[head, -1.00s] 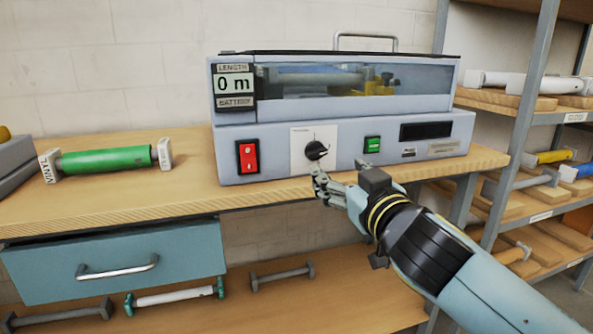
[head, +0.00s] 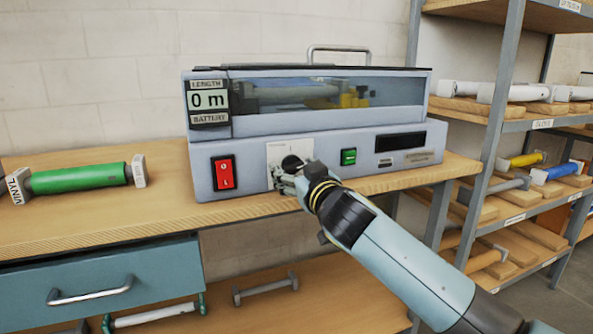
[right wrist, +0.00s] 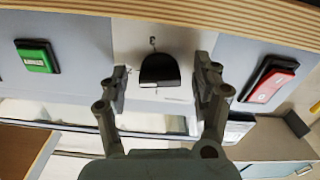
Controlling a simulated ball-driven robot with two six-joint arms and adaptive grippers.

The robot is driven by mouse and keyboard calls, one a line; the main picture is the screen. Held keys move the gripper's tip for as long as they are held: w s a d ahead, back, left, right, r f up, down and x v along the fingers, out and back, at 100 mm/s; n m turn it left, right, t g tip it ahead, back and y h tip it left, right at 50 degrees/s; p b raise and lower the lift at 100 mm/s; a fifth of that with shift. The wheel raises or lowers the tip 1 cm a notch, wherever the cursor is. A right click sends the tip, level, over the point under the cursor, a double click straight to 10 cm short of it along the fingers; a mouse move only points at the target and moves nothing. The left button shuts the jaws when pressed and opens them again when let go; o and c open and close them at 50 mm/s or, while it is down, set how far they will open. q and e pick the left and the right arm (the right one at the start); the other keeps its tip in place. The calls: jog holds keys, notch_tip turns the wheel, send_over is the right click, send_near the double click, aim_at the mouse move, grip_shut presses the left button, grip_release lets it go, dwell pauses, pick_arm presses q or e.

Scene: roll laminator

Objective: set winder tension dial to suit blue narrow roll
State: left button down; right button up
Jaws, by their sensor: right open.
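The laminator (head: 350,149) stands on the wooden bench. Its black tension dial (head: 291,162) sits on a white plate on the front panel, between a red switch (head: 225,174) and a green button (head: 349,156). My right gripper (head: 285,180) is at the dial's lower edge in the head view. In the right wrist view the gripper (right wrist: 161,85) is open, with one finger on each side of the dial (right wrist: 159,70) and a gap at both sides. The dial's scale is too small to read. A blue roll (head: 553,172) lies on the right shelf. My left gripper is not in view.
A green roll (head: 80,178) with end blocks marked VINYL lies on the bench at the left. A blue drawer (head: 150,280) is below. The shelf rack (head: 498,130) at the right holds white, yellow and grey rolls. The laminator's display reads 0 m.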

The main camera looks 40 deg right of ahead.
jog(key=c, duration=1.2)
jog(key=shift+o, duration=0.2)
jog(key=n+p, duration=0.1)
jog(key=n, duration=0.2)
jog(key=shift+n, duration=0.4)
jog(key=n+p, duration=0.1)
jog(key=n, duration=0.3)
jog(key=shift+d+r+n, duration=0.1)
jog(key=shift+r+n, duration=0.05)
jog(key=shift+n, duration=0.15)
jog(key=n+p, duration=0.1)
jog(key=n, duration=0.3)
jog(key=shift+s, duration=0.1)
jog(key=shift+n+p, duration=0.7)
jog(key=shift+n, duration=1)
